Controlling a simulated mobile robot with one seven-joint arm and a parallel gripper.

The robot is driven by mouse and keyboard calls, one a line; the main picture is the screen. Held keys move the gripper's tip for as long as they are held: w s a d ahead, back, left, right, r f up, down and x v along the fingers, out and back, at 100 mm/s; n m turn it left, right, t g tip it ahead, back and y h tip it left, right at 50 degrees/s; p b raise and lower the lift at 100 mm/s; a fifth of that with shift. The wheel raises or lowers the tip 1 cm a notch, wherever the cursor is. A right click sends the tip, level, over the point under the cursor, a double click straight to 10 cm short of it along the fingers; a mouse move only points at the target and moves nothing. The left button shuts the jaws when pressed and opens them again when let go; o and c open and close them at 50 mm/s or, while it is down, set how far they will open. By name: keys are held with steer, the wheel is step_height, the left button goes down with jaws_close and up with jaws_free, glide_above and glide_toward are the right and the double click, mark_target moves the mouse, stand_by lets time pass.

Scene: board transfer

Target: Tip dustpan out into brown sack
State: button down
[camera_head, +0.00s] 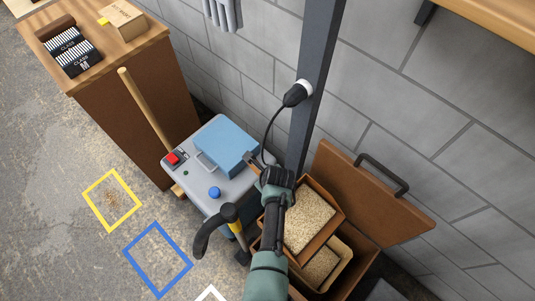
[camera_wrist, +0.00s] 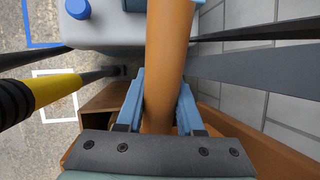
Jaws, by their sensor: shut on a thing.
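My gripper (camera_head: 262,170) is above the open wooden chest, beside the grey machine. In the wrist view its blue fingers (camera_wrist: 160,88) are shut on a thick orange-brown handle (camera_wrist: 166,60), which runs up out of the picture. I cannot tell for sure that this handle belongs to the dustpan. An orange-brown square-rimmed container (camera_head: 309,222) with pale granules is just right of my gripper. Below it, a tan container (camera_head: 346,246) with similar granules sits in the chest. I cannot tell which is the brown sack. My arm hides part of the chest.
The chest lid (camera_head: 375,190) stands open against the block wall. The grey machine (camera_head: 228,192) carries a blue box (camera_head: 226,146) and a blue knob (camera_head: 214,192). A black-and-yellow tool (camera_head: 213,228) stands close left of my arm. A post (camera_head: 315,90) with a hanging cable rises behind.

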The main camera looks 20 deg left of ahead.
steer(key=shift+s+d+r+t+y+p, duration=0.2)
steer(key=shift+d+r+y+p, duration=0.1)
steer(key=shift+r, duration=0.25)
steer(key=shift+s+d+r+t+y+p, duration=0.1)
steer(key=shift+s+d+r+y+p, duration=0.15)
steer(key=shift+r, duration=0.25)
steer(key=shift+s+d+r+m+t+y+b, duration=0.15)
steer(key=shift+d+r+t+y+b, duration=0.15)
steer(key=shift+d+r+y+b, duration=0.35)
steer(key=shift+s+d+r+m+t+y+b, duration=0.1)
steer(key=shift+d+r+m+t+y+b, duration=0.2)
steer(key=shift+r+y, duration=0.45)
steer(key=s+d+r+t+y+b, duration=0.4)
steer(key=d+r+y+b, duration=0.3)
steer(key=d, duration=0.6)
steer(key=shift+s+d+r+m+y+b, duration=0.35)
steer(key=shift+s+r+m, duration=0.15)
steer(key=shift+r, duration=0.45)
